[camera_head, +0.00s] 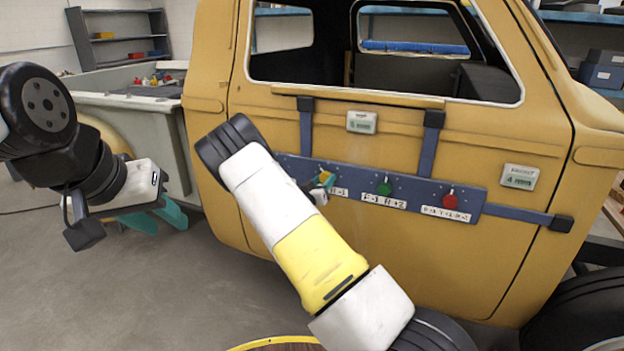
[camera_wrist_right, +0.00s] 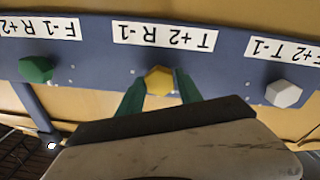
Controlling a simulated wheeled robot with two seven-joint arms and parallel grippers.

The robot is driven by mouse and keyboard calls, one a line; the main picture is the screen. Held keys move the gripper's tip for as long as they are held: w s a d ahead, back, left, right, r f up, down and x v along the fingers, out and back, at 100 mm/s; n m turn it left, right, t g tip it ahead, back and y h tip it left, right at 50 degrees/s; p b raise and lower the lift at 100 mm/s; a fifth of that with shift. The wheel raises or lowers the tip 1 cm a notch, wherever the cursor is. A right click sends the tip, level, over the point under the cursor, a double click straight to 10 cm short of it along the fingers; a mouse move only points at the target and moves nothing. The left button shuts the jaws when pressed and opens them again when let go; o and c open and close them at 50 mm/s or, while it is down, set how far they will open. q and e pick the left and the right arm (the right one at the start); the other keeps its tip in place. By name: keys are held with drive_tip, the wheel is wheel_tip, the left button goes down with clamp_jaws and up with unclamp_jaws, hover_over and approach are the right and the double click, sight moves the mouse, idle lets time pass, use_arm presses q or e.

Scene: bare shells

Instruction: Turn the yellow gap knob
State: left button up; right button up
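The yellow knob (camera_wrist_right: 159,80) is on a blue panel (camera_head: 462,192) across the truck's yellow door; it also shows in the head view (camera_head: 327,178). Its label reads T+2 R-1, upside down in the right wrist view. My right gripper (camera_wrist_right: 159,84) has one green finger on each side of the yellow knob. I cannot tell whether both fingers press on it. In the head view my right arm hides the panel's left part. My left gripper (camera_head: 160,218) is open and empty, away from the panel at the left.
A green knob (camera_head: 384,188) and a red knob (camera_head: 449,200) sit right of the yellow one. A white knob (camera_wrist_right: 283,94) is on its other side. Small displays (camera_head: 362,122) and (camera_head: 519,177) are on the door. Shelving (camera_head: 119,35) stands at the back; open floor lies left.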

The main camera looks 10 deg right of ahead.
drive_tip(key=o, duration=0.3)
drive_tip(key=shift+o, duration=0.2)
drive_tip(key=v, duration=0.7)
drive_tip(key=shift+s+a, duration=0.25)
drive_tip(key=shift+a, duration=0.05)
